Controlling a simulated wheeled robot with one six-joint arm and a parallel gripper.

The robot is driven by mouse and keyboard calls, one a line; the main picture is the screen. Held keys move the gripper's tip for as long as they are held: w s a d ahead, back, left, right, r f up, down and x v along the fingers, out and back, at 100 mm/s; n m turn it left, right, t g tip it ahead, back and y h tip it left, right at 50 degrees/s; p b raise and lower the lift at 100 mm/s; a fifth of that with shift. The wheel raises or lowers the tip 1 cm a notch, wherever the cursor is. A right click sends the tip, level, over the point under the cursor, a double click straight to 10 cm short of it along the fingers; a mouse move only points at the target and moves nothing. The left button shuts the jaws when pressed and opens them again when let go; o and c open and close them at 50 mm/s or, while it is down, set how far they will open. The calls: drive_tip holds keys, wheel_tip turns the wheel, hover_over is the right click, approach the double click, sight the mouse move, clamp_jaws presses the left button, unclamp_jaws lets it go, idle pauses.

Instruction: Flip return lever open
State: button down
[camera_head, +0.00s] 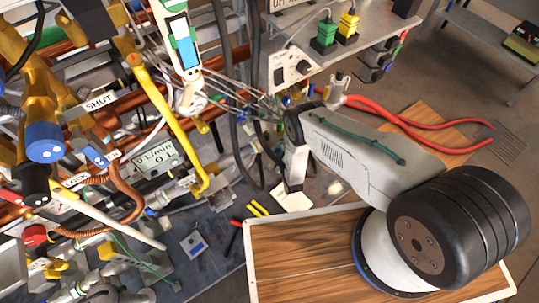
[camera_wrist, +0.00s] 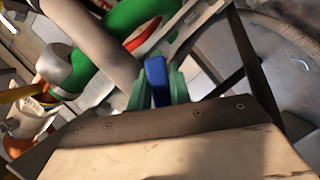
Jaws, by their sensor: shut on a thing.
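In the wrist view my gripper (camera_wrist: 158,90) is shut on a narrow blue handle (camera_wrist: 155,70), with one green fingertip on each side of it. The handle looks like a lever, but no label is readable there, so I cannot tell whether it is the return lever. A grey cylinder (camera_wrist: 100,40) and a green curved part (camera_wrist: 125,18) lie just beyond the fingers. In the head view my grey arm reaches toward the pipework from the right; its fingertips and the held handle cannot be made out there.
Crowded pipes, wires and a yellow bar (camera_head: 170,115) fill the left. A flow meter (camera_head: 157,158) reads 0 L/min. A metal shelf (camera_head: 335,50) with green and yellow plugs stands behind. A wood-topped surface (camera_head: 290,262) lies in front.

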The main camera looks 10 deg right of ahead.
drive_tip(key=shift+r, duration=0.15)
drive_tip(key=c, duration=1.3)
unclamp_jaws()
drive_tip(key=shift+w, duration=0.1)
